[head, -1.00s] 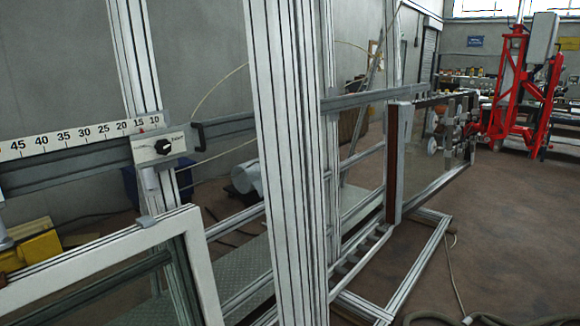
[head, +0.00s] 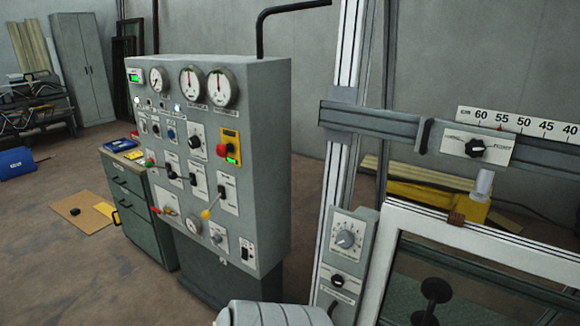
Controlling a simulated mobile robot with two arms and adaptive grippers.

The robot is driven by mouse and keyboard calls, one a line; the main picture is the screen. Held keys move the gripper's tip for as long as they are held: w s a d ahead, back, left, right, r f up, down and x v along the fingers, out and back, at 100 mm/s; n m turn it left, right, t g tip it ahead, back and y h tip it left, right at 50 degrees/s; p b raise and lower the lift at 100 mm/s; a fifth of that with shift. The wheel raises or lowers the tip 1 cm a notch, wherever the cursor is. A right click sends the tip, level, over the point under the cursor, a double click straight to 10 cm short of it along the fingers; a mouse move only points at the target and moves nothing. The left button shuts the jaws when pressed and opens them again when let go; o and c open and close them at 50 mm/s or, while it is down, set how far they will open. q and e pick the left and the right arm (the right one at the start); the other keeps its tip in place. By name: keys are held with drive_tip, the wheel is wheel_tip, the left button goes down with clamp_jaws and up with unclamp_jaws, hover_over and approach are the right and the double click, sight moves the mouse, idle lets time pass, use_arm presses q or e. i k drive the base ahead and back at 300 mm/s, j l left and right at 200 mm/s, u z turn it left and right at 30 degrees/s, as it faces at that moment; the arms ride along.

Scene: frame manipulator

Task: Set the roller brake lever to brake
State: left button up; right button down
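A grey control panel (head: 268,140) stands on a pedestal left of centre in the head view. Its front carries several small levers and knobs. One lever has a red handle (head: 166,210) low on the left, and another has a yellow handle (head: 206,213) low on the right. Black-handled levers, one of them at mid-right (head: 222,191), sit between the rows. The labels are too small to read, so I cannot tell which one is the roller brake lever or how it is set. Neither gripper is in view.
A green drawer cabinet (head: 143,222) stands left of the panel. An aluminium frame with a scale rail (head: 400,127) and a grey switch box (head: 345,255) is close on the right. A grey rounded part shows at the bottom edge. The floor at left is mostly open.

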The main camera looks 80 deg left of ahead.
sight(172, 175)
drive_tip(key=u, duration=3.45)
